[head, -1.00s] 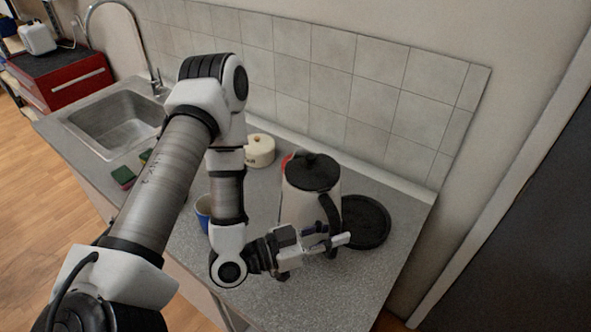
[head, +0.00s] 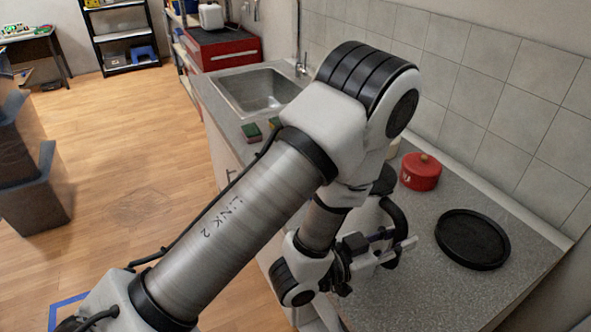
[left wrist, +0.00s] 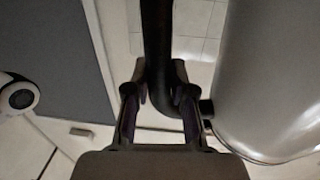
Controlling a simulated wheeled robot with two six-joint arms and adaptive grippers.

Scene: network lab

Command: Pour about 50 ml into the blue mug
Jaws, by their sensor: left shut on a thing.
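My left gripper (head: 392,246) is shut on the black handle (head: 396,222) of a pale kettle (head: 364,222) with a dark lid. In the left wrist view, the handle (left wrist: 158,45) passes between the fingers (left wrist: 160,92) and the kettle's smooth body (left wrist: 268,75) fills the right side. My arm hides much of the kettle in the head view, and its spout and bottom do not show clearly. The kettle is apart from the round black base (head: 472,240), to its left. The blue mug is not visible now. My right gripper is not in view.
A red lidded pot (head: 421,173) stands behind the kettle, near the tiled wall. Sponges (head: 252,132) lie by the sink (head: 258,90). The grey counter (head: 425,295) is clear at its front right.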

